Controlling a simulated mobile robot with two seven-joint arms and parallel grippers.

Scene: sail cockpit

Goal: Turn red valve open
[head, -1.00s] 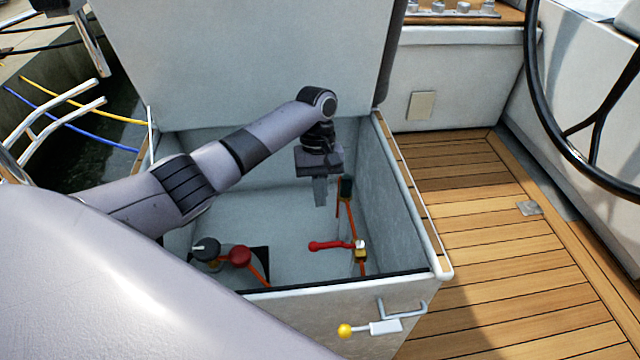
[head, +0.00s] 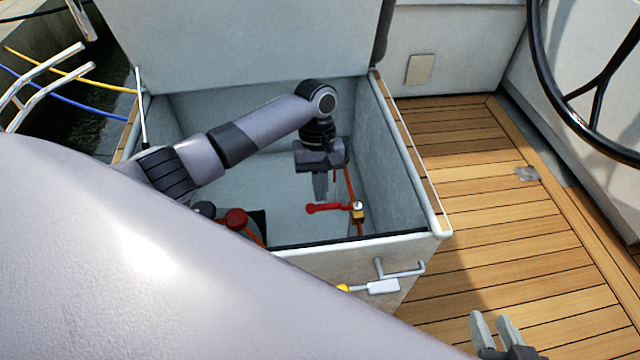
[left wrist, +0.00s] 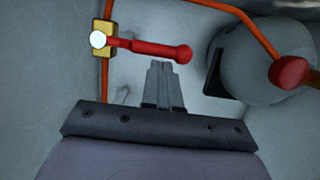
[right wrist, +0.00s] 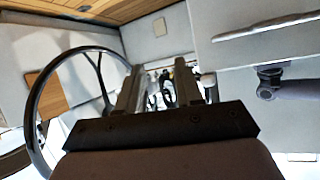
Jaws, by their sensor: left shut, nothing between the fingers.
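The red valve handle (head: 325,208) points left from its brass valve body (head: 358,212) on an orange pipe, inside the open locker. The left wrist view shows the handle (left wrist: 150,48) lying across, with the brass body (left wrist: 103,40) at its left end. My left gripper (head: 321,197) reaches down into the locker, shut and empty. Its fingertips (left wrist: 161,66) appear just beside the handle, near its free end; I cannot tell whether they touch. My right gripper (head: 495,320) is outside the locker at the lower right, open and empty; its spread fingers show in the right wrist view (right wrist: 168,88).
A red knob (head: 236,218) and a dark round fitting (head: 204,209) sit at the locker's left. The locker walls (head: 400,180) surround my left gripper. Teak floor (head: 480,200) is clear; a steering wheel (head: 545,90) stands at right.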

